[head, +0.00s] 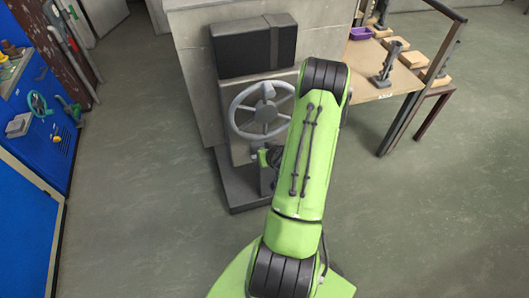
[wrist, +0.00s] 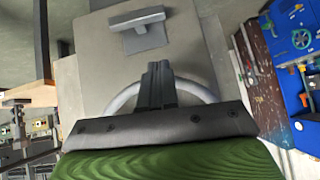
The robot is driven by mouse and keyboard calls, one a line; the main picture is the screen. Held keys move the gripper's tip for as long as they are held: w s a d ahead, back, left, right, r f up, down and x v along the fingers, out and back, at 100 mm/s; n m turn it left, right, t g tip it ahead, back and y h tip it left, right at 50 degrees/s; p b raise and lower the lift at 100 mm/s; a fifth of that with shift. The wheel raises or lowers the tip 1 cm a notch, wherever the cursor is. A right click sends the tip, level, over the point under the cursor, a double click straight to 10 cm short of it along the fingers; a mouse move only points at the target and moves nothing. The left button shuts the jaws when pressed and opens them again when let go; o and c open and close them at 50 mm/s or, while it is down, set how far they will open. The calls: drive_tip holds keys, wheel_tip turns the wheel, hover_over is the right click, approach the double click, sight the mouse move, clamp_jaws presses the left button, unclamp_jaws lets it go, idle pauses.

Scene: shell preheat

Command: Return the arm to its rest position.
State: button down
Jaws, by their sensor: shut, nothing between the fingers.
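My green arm (head: 305,150) reaches up and forward from the bottom of the head view and is bent at its dark upper joint. Its far end is mostly hidden behind the arm there. In the wrist view my gripper (wrist: 158,72) has its two dark fingers together, with nothing held. It is in front of a grey machine with a spoked handwheel (head: 262,110). The wheel's rim (wrist: 124,98) shows behind the fingers in the wrist view. I cannot tell whether the fingers touch the wheel.
The grey machine has a dark box (head: 254,46) on top. A table (head: 382,78) with a dark stand and a purple tray (head: 360,33) is at right. A blue tool panel (head: 30,125) stands at left. The floor between panel and machine is clear.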

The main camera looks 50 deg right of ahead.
idle(0.4)
drive_tip(key=w+a+r+n+y+p, duration=0.1)
drive_tip(key=w+a+r+n+y, duration=0.15)
drive_tip(key=a+r, duration=0.6)
drive_tip(key=w+a+r+n+y, duration=0.1)
drive_tip(key=w+a+r+n, duration=0.25)
drive_tip(key=a+r, duration=0.5)
drive_tip(key=s+a+r+n+g+p, duration=0.1)
drive_tip(key=s+a+r+n+g, duration=0.1)
drive_tip(key=s+a+r, duration=1.1)
drive_tip(key=s+r, duration=0.2)
drive_tip(key=s, duration=0.2)
drive_tip(key=shift+s+a+m+y+p, duration=0.3)
drive_tip(key=shift+a+m+y+p, duration=0.1)
drive_tip(key=shift+y, duration=0.05)
